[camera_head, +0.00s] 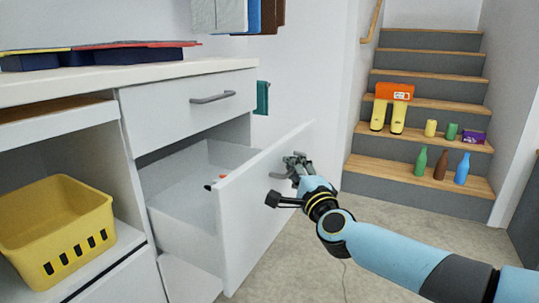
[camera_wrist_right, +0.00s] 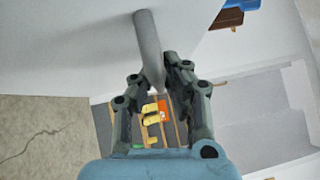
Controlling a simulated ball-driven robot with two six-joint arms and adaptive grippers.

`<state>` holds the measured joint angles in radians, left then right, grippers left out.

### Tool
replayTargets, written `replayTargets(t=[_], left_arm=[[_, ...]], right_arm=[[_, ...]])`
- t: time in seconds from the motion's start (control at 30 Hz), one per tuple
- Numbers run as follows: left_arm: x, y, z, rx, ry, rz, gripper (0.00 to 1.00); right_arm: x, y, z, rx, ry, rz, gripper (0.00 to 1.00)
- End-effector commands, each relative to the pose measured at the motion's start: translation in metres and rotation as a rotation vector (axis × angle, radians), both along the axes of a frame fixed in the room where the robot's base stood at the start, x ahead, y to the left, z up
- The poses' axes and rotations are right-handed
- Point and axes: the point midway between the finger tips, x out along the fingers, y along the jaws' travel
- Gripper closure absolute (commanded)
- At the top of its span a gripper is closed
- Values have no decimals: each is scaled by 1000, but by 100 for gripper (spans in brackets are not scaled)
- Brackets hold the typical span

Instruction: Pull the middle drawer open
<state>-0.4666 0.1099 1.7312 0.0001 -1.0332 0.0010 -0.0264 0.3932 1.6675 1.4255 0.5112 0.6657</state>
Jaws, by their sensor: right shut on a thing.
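The middle drawer (camera_head: 258,205) is white and stands well out from the cabinet, below a shut top drawer (camera_head: 185,108). In the right wrist view the handle (camera_wrist_right: 149,45) runs between the fingers of the right gripper (camera_wrist_right: 160,85). My left gripper is not in view.
A yellow basket (camera_head: 55,230) sits in the open shelf at left. A white counter (camera_head: 120,76) carries dark blue trays. Stairs (camera_head: 430,90) at the back right hold bottles and other items. The floor (camera_head: 300,270) right of the drawer is clear.

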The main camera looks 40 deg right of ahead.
Motion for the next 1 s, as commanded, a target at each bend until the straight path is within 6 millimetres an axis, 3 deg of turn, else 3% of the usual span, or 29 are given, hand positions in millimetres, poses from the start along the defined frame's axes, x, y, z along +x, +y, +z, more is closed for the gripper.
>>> replayTargets(t=[0.2, 0.4, 0.93, 0.97, 1.0], left_arm=[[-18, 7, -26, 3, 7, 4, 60], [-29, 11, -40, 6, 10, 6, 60], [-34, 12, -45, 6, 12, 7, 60], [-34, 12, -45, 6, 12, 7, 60], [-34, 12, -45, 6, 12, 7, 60]], right_arm=[[-41, -15, -3, 3, 11, 3, 100], [-62, -24, -5, 6, 12, 2, 100], [-70, -27, -7, 8, 15, 3, 100], [-70, -27, -7, 8, 15, 3, 88], [-70, -27, -7, 8, 14, 2, 83]])
